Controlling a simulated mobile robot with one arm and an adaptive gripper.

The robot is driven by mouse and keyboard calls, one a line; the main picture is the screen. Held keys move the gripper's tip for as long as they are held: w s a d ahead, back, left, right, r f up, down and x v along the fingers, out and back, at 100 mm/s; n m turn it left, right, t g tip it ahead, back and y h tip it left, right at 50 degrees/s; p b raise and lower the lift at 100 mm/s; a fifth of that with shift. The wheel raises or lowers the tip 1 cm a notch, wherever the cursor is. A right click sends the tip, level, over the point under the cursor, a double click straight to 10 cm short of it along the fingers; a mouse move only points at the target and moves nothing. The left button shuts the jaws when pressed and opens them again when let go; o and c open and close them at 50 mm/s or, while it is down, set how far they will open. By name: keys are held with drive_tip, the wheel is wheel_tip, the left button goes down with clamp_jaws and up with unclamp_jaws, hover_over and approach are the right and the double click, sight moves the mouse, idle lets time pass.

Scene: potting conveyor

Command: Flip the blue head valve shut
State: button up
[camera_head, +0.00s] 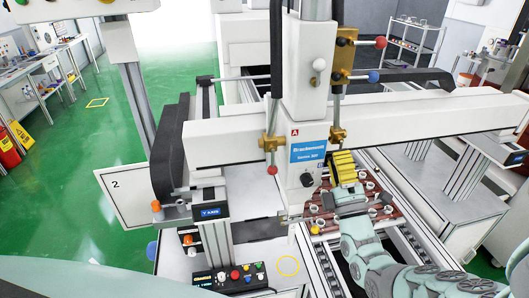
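The blue-knobbed valve lever (374,76) sticks out to the right, roughly level, from a brass valve block (343,55) on the white machine head. A red-knobbed lever (380,42) sticks out the same way just above it. My pale green arm rises from the bottom right, and its end, my gripper (346,190), is in front of the head's lower right side, well below the blue knob and apart from it. A yellow and black ribbed block (343,165) shows at the arm's end. The fingers cannot be made out, so their opening is unclear.
A brown tray (325,216) with several small white pots lies under my arm on the conveyor. The long white gantry beam (430,115) crosses behind. Another brass valve (270,145) with a red knob is on the head's left. A button panel (240,278) stands at the front.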

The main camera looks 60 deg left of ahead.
drive_tip(key=o, duration=0.6)
drive_tip(key=v, duration=1.2)
drive_tip(key=shift+a, duration=0.1)
